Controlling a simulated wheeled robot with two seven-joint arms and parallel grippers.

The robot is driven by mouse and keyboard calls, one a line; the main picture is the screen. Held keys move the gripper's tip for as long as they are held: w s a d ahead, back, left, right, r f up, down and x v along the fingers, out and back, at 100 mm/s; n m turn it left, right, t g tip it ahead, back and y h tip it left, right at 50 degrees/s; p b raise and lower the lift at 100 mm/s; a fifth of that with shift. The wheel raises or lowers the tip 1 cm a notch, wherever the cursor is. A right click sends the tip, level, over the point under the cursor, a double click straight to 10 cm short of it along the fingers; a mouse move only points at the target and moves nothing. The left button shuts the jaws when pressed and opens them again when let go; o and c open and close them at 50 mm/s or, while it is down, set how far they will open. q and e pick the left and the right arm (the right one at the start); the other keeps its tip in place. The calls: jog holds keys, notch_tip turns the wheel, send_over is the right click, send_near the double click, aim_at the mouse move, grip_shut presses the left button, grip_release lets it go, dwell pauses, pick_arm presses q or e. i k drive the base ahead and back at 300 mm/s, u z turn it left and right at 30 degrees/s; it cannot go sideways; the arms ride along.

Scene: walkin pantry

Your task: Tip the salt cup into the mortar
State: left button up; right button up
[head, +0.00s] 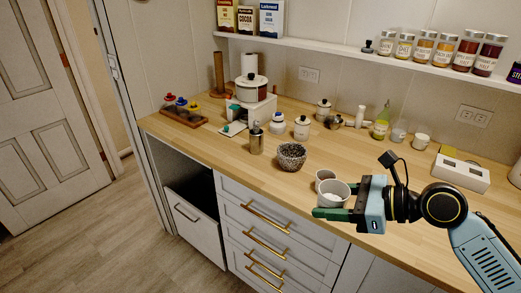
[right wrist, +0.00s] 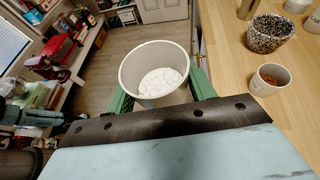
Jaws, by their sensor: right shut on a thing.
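My right gripper (head: 334,205) is shut on a white cup (head: 333,190), its green fingers on either side. In the right wrist view this cup (right wrist: 134,72) holds white salt-like contents and looks close to upright. In the head view it is held at the counter's front edge. The mortar (head: 291,160) is a dark speckled stone bowl on the counter, left of and beyond the held cup. It also shows at the upper right in the right wrist view (right wrist: 270,35); its inside bottom is hard to make out. My left gripper is not in view.
A second small cup (right wrist: 269,80) with reddish-brown contents stands on the counter between the held cup and the mortar. A metal cylinder (head: 256,141) stands left of the mortar. Lidded jars (head: 302,128) and a scale-like appliance (head: 250,105) are behind. The counter's front middle is clear.

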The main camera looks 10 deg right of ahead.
aim_at(291, 156)
jog(key=u, duration=1.45)
jog(key=i, duration=1.05)
jog(key=z, duration=1.9)
